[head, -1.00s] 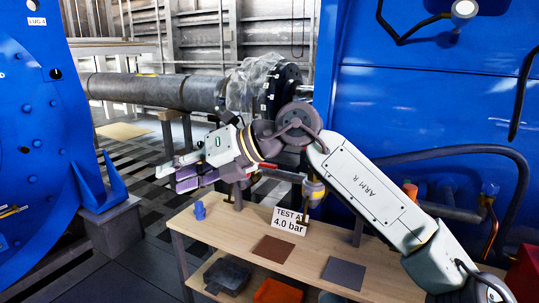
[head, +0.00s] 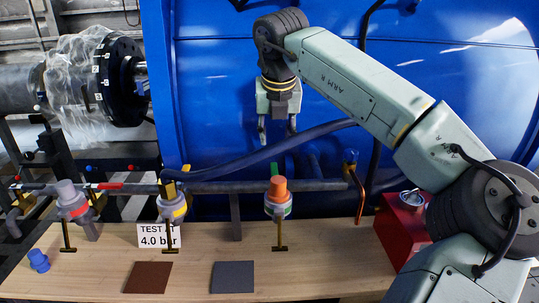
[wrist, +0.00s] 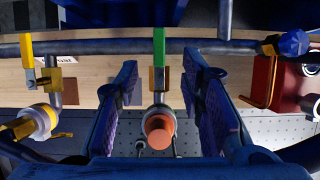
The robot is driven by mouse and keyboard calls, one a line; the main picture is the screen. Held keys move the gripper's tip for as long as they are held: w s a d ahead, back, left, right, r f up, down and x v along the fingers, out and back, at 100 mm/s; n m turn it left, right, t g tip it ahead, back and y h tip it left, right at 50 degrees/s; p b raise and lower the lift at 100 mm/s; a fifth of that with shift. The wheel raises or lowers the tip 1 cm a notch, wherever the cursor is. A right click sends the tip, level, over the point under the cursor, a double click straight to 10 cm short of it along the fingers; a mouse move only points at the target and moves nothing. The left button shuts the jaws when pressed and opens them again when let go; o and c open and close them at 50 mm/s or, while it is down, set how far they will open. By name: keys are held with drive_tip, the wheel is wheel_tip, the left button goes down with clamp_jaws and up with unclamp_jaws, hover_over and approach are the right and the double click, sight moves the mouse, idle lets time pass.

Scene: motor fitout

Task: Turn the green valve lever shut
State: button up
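The green valve lever (wrist: 159,48) shows in the wrist view, lying across the dark pipe just beyond an orange-capped fitting (wrist: 158,128). In the head view the lever (head: 274,168) is a small green piece above the orange cap (head: 278,187), partly hidden. My gripper (head: 277,130) points down above and behind this fitting, against the blue tank. In the wrist view its two fingers (wrist: 161,100) are wide apart with nothing gripped. The lever lies between and beyond them in the picture, apart from both.
A yellow-banded valve (head: 174,205) and a grey-capped one (head: 70,198) with a red lever (head: 110,186) stand to the left on the same pipe (head: 220,187). A red box (head: 402,228) is at the right. A blue hose (head: 265,150) slants behind.

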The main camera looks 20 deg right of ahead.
sight(274, 167)
drive_tip(key=p+x, duration=0.2)
drive_tip(key=x, duration=0.8)
drive_tip(key=shift+s+a+p, duration=0.1)
drive_tip(key=shift+p, duration=0.2)
drive_tip(key=shift+c, duration=0.2)
clamp_jaws()
